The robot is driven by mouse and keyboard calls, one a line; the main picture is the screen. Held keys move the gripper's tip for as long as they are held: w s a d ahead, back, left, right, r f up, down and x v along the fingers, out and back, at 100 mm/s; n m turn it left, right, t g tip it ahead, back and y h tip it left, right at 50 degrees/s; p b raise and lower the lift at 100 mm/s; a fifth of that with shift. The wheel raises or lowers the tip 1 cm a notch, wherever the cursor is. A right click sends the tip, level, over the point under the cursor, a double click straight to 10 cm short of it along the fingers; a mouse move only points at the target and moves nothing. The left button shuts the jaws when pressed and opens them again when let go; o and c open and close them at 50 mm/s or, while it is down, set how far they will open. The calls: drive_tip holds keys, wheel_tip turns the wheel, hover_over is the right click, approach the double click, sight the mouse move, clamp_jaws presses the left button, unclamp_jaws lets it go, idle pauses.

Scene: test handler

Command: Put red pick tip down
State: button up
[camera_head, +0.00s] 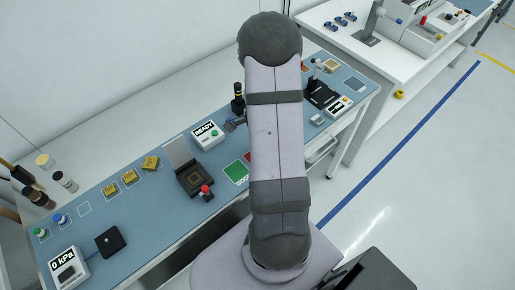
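No red pick tip can be made out for certain. A small red-topped piece (205,192) stands at the front right corner of the open dark socket (194,182). I cannot tell whether it is a tip or a knob. A green-ringed tip (40,233) and a blue-ringed tip (60,218) stand at the left end of the blue mat. An empty white outlined square (84,210) lies beside the blue one. My upright arm fills the middle of the view and hides my gripper and whatever it may hold.
A "0 kPa" box (68,270) and black block (110,241) are at the mat's left front. Several yellow pieces (130,177) lie mid-mat. A "READY" box (207,134) and a dark upright cylinder (238,101) stand left of my arm. Green and red pads (235,172) are partly hidden.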

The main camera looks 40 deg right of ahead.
drive_tip(key=shift+f, duration=0.2)
drive_tip(key=shift+f, duration=0.1)
drive_tip(key=o, duration=1)
drive_tip(key=shift+o, duration=0.2)
wheel_tip(320, 180, up, 12)
drive_tip(key=b, duration=0.3)
drive_tip(key=s+a+n, duration=0.4)
drive_tip(key=a+n, duration=0.6)
drive_tip(key=n, duration=0.1)
drive_tip(key=s+a+f+n, duration=0.1)
drive_tip(key=s+a+n, duration=0.2)
drive_tip(key=a+n, duration=0.7)
drive_tip(key=shift+s+a+f+n, duration=0.25)
drive_tip(key=shift+s+n, duration=0.15)
drive_tip(key=shift+n, duration=0.3)
